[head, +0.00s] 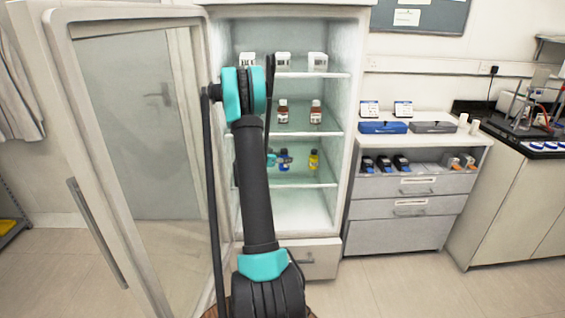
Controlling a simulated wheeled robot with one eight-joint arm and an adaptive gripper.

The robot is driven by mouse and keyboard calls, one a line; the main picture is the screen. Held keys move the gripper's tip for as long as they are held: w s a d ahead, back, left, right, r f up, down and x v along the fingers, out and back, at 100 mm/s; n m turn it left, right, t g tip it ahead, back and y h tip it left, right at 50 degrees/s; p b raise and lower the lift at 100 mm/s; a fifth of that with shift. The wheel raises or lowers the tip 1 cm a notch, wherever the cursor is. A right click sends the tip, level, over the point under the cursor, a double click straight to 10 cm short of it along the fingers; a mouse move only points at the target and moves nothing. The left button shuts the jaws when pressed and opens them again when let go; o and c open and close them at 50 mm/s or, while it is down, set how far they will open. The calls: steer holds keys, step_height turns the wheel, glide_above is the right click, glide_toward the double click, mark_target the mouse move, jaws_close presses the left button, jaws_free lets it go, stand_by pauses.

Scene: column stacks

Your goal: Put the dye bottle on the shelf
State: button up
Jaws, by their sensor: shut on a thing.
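My gripper (270,159) shows only as a small teal and dark part beside my forearm, in front of the third level of the open cabinet. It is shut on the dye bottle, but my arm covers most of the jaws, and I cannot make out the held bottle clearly. A blue bottle (284,160) shows just right of the gripper; I cannot tell whether they touch. A yellow bottle (314,159) stands upright farther right on the same shelf (325,184).
White boxes (317,62) stand on the top shelf and brown bottles (316,112) on the second. The bottom level (305,210) looks clear. The glass door (125,150) stands open at left. A drawer unit (405,235) stands close at right.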

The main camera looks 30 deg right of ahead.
steer(key=w+d, duration=0.5)
steer(key=w, duration=0.3)
steer(key=shift+s+a+f, duration=0.1)
steer(key=shift+s+f, duration=0.05)
steer(key=shift+f, duration=1.5)
steer(key=shift+s+a+f, duration=0.1)
steer(key=shift+f, duration=1.55)
steer(key=shift+w+d+f, duration=0.1)
steer(key=shift+w+f, duration=0.05)
steer(key=shift+f, duration=0.1)
steer(key=o, duration=1.4)
